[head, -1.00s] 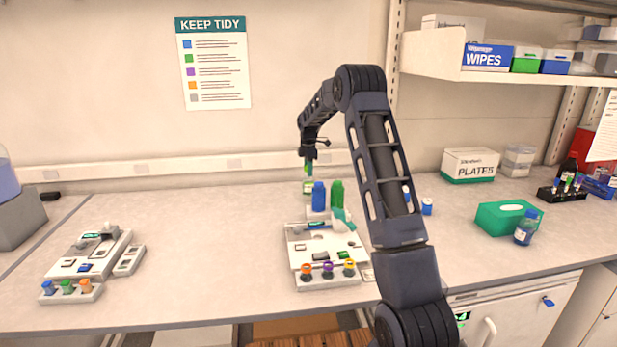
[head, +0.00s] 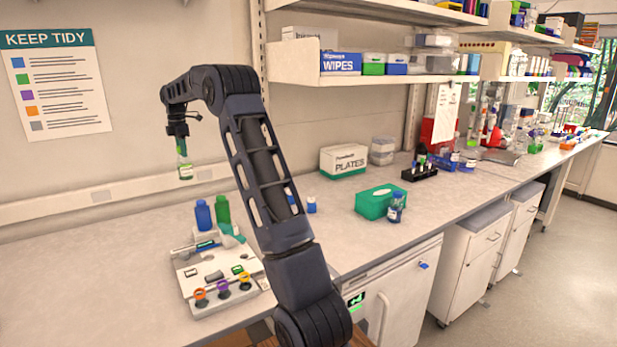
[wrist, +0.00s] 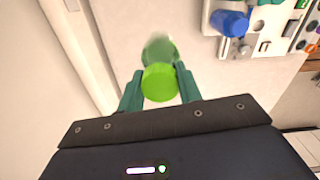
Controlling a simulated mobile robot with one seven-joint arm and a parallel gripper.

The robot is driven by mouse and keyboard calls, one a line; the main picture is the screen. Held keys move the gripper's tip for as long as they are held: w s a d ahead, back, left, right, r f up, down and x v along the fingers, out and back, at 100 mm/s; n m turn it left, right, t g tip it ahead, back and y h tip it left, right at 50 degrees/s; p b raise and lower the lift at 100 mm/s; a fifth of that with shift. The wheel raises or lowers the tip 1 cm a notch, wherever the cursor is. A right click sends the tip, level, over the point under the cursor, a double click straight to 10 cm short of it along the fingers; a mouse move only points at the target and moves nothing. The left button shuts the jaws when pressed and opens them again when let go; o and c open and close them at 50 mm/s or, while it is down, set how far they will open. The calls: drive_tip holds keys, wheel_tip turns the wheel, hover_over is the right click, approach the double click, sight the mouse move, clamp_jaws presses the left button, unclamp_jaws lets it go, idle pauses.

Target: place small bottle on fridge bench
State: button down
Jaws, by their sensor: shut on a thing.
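My gripper (head: 183,149) is shut on a small bottle (head: 185,172), high over the back of the bench near the wall. The bottle hangs upright, with a green cap and a pale label. In the wrist view my gripper's teal fingers (wrist: 159,88) close on both sides of the bright green cap; the clear bottle (wrist: 160,48) shows beyond it. The bench (head: 335,235) runs to the right, with a white fridge-like door (head: 398,300) bearing a green sign under it. The gripper is well above the worktop, touching nothing else.
To the right are a green tissue box (head: 378,203), a blue-capped bottle (head: 395,208) and a plates box (head: 343,161). Bare worktop lies between them.

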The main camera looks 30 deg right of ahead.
drive_tip(key=s+d+r+m, duration=0.15)
drive_tip(key=s+d, duration=0.35)
drive_tip(key=d, duration=0.5)
drive_tip(key=s+d+m, duration=0.2)
drive_tip(key=s+d, duration=0.3)
drive_tip(key=d, duration=0.5)
drive_tip(key=s+d+r+m, duration=0.15)
drive_tip(key=s+d, duration=0.35)
drive_tip(key=d, duration=0.5)
drive_tip(key=s+d+f+m, duration=0.1)
drive_tip(key=s+d+m, duration=0.2)
drive_tip(key=s+d, duration=0.8)
drive_tip(key=s+d+f+m, duration=0.25)
drive_tip(key=s+d, duration=0.45)
drive_tip(key=s, duration=0.8)
wheel_tip(320, 180, down, 19)
drive_tip(key=shift+w, duration=0.25)
drive_tip(key=shift+f, duration=0.15)
drive_tip(key=c, duration=1.4)
unclamp_jaws()
drive_tip(key=o, duration=0.4)
